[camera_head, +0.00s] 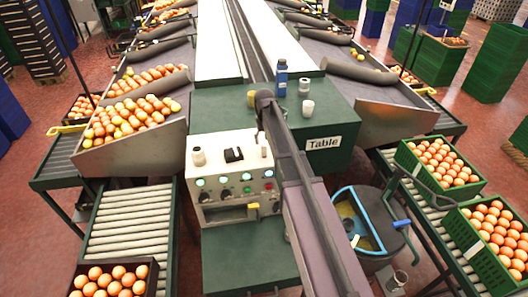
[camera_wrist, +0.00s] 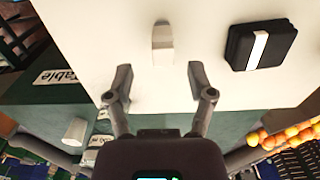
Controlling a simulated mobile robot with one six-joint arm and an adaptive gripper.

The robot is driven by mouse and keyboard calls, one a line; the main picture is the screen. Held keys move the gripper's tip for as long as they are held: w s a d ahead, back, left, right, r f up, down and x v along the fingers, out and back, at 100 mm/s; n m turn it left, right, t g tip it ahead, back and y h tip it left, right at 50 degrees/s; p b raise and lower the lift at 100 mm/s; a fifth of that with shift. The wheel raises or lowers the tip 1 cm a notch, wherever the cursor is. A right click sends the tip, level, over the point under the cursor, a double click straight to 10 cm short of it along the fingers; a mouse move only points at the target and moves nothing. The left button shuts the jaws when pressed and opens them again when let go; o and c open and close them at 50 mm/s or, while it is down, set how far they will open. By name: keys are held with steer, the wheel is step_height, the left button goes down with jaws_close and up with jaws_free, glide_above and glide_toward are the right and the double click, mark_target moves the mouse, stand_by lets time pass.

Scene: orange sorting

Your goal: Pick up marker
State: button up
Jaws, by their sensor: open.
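The marker looks like a short white stick with a greyish end. It stands out in the wrist view (camera_wrist: 163,40) on the white top of the control box, and it also shows near the right of that top in the head view (camera_head: 263,146). My gripper (camera_wrist: 159,76) is open and empty. Its two fingers are spread apart, and the marker lies ahead of the gap between them, not between the fingertips. In the head view my arm hides most of the gripper, so its height above the box is hard to tell.
A black case with a white stripe (camera_wrist: 262,46) sits right of the marker in the wrist view. A white roll-like item (camera_head: 198,156) stands at the box top's left. A blue bottle (camera_head: 281,78), yellow cup (camera_head: 251,99) and white cup (camera_head: 307,108) stand on the green table (camera_head: 215,108) behind.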

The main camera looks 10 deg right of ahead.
mark_target(264, 145)
steer(key=shift+s+a+f+b, duration=0.1)
steer(key=shift+f+b, duration=0.75)
steer(key=shift+f, duration=0.05)
steer(key=shift+s+a+f+b, duration=0.1)
steer(key=shift+f+b, duration=0.75)
steer(key=shift+f, duration=0.05)
steer(key=shift+f+b, duration=0.75)
steer(key=shift+f, duration=0.05)
jaws_close()
